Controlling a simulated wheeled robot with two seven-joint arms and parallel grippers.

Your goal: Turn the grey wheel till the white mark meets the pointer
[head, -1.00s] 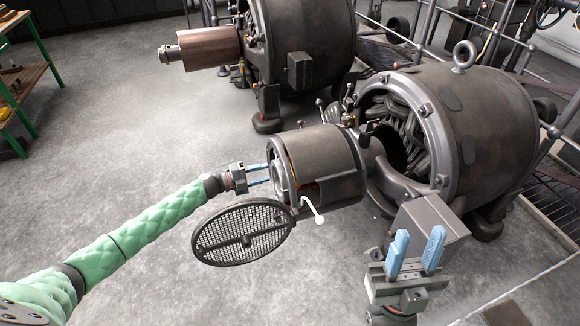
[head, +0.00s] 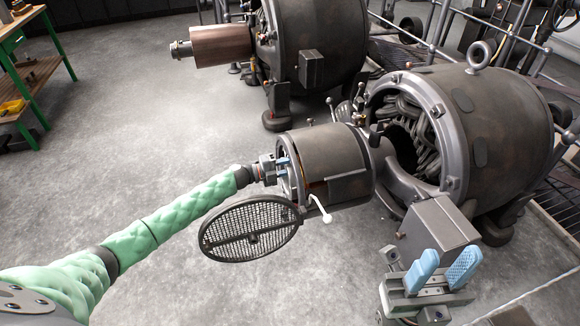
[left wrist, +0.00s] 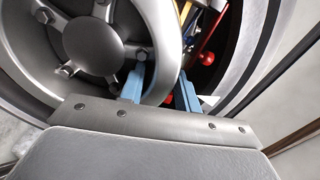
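The grey wheel (left wrist: 163,40) fills the upper left of the left wrist view, with a round bolted hub inside its rim. In the head view it shows as the light ring at the open end of the dynamo's drum (head: 293,193). My left gripper (head: 284,168) reaches into that end. In the left wrist view its blue fingers (left wrist: 160,90) stand apart, one on each side of the rim; firm contact cannot be told. A small white patch (left wrist: 208,99) lies beside the right finger; whether it is mark or pointer is unclear. My right gripper (head: 443,270) is open and empty.
A round mesh cover (head: 250,229) hangs open below the drum, near my left arm. A white-knobbed lever (head: 321,209) sticks out beside it. A red ball knob (left wrist: 207,58) sits inside the housing. Another dynamo (head: 318,45) stands behind.

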